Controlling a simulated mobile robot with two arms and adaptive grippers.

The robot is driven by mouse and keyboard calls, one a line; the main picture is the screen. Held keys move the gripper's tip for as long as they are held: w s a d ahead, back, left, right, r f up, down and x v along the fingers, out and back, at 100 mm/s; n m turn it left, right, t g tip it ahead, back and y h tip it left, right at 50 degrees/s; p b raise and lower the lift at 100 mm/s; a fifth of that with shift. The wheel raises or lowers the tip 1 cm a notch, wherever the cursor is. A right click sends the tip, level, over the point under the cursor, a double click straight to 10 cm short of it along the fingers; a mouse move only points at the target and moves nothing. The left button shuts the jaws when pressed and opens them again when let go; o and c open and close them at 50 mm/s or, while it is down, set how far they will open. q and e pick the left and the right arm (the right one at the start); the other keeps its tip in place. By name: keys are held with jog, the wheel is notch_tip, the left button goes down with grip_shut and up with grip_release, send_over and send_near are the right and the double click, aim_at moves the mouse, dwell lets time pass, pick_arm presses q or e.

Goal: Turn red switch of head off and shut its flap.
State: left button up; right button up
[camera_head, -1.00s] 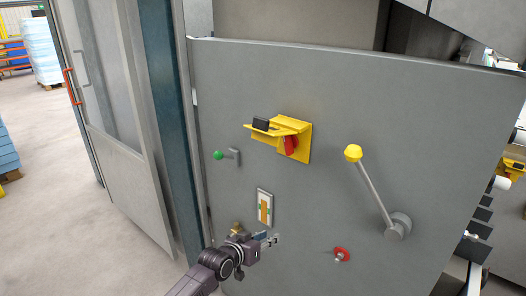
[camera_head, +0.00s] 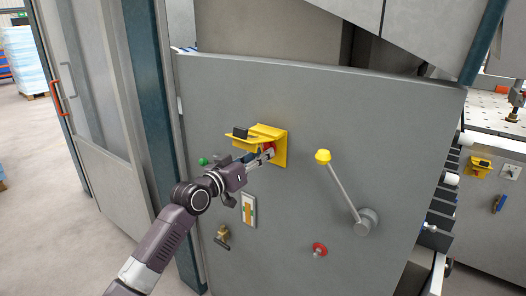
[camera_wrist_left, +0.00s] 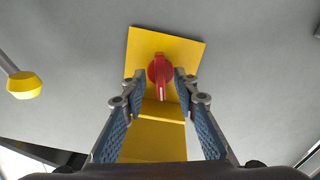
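The red switch (camera_head: 270,146) sits on a yellow plate (camera_head: 281,150) on the grey panel; its handle (camera_wrist_left: 161,72) shows clearly in the left wrist view. The yellow flap (camera_head: 252,134) stands open, sticking out from the panel above the switch; it also shows in the left wrist view (camera_wrist_left: 154,140). My left gripper (camera_head: 265,154) is at the switch, under the flap. In the left wrist view my left gripper (camera_wrist_left: 160,88) is open, one finger on each side of the red handle, with gaps visible. My right gripper is not in view.
A lever with a yellow knob (camera_head: 323,156) is right of the switch. A green knob (camera_head: 203,161), a small plate (camera_head: 248,209), a brass handle (camera_head: 222,236) and a red knob (camera_head: 319,249) are also on the panel. A door (camera_head: 95,90) stands at left.

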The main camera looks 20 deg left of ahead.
pick_arm(q)
jog(key=shift+x, duration=0.8)
jog(key=shift+c, duration=0.3)
jog(key=shift+f, duration=0.1)
grip_shut()
jog(key=shift+d+n+p, duration=0.1)
jog(key=shift+n+p, duration=3.7)
jog(key=shift+n, duration=3.7)
